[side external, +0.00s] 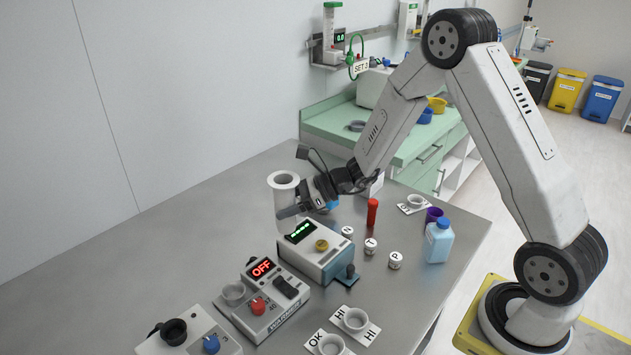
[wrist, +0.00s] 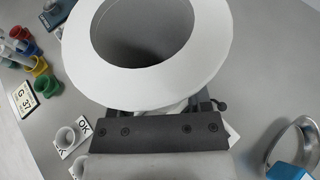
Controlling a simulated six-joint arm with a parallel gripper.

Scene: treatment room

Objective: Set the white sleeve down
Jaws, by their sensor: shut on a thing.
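The white sleeve (side external: 284,183) is a hollow tube with a wide flanged rim. It stands upright in my gripper (side external: 288,208), behind the device with the green display in the side view. Its lower end is partly hidden there, so I cannot tell whether it touches the table. In the wrist view the sleeve's flange (wrist: 215,50) fills the upper middle, with its dark opening facing the camera. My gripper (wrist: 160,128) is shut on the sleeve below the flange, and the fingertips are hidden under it.
The steel table (side external: 200,215) holds a device with a green display (side external: 315,250), a box reading OFF (side external: 262,300), a red tube (side external: 372,212), several small white jars and a blue bottle (side external: 439,241).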

